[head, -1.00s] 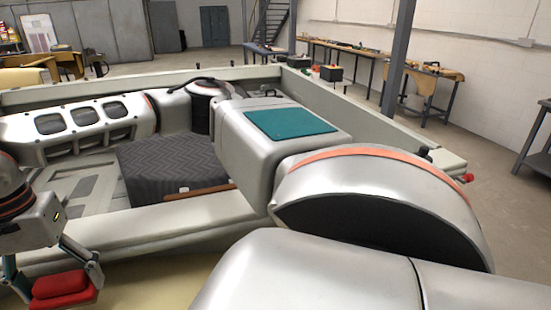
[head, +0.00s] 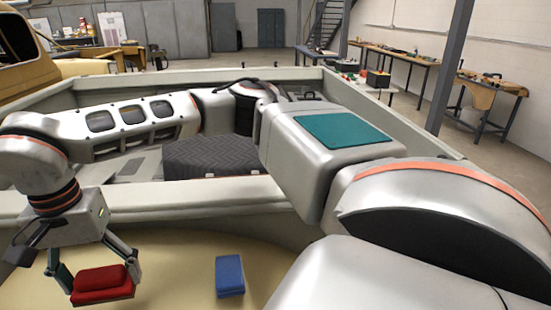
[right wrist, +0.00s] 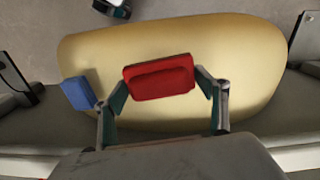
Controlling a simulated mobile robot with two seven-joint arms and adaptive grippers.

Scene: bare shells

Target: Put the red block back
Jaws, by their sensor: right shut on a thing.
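The red block (head: 103,284) is held between the fingers of my right gripper (head: 100,277) at the lower left of the head view. A blue block (head: 229,275) lies on that surface to the right of the red block in the head view. It also shows at the left in the right wrist view (right wrist: 77,93). My left gripper is not in view.
A pale open-topped vehicle bed wall (head: 190,200) runs behind the yellow surface. Workbenches (head: 400,63) stand along the far right wall. The yellow surface between the red and blue blocks is clear.

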